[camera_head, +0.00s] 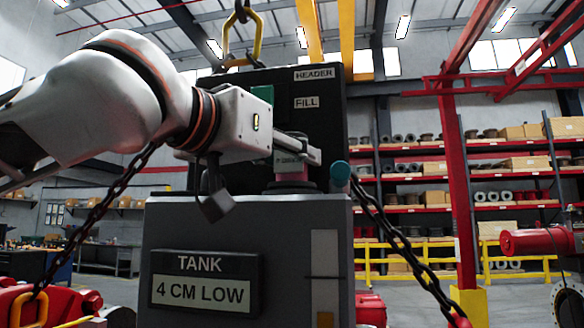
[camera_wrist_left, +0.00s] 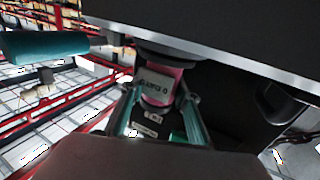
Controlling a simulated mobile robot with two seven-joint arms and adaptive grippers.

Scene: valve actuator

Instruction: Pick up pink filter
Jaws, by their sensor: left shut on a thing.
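The pink filter (camera_wrist_left: 157,88) is a short cylinder with a pale label, seen in the left wrist view between my left gripper's two fingers (camera_wrist_left: 160,120). The gripper is shut on it. One end of the filter is close against a dark round fitting (camera_wrist_left: 172,56); I cannot tell whether they touch. In the head view my left gripper (camera_head: 298,158) is just above the top of the grey tank box (camera_head: 250,212), over a dark ring. My right gripper is not in view.
A black panel (camera_head: 335,107) labelled HEADER and FILL stands behind the gripper. A teal knob (camera_head: 340,174) sticks out just right of it. Chains (camera_head: 400,236) run down at both sides. A red post (camera_head: 455,180) and shelves stand further right.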

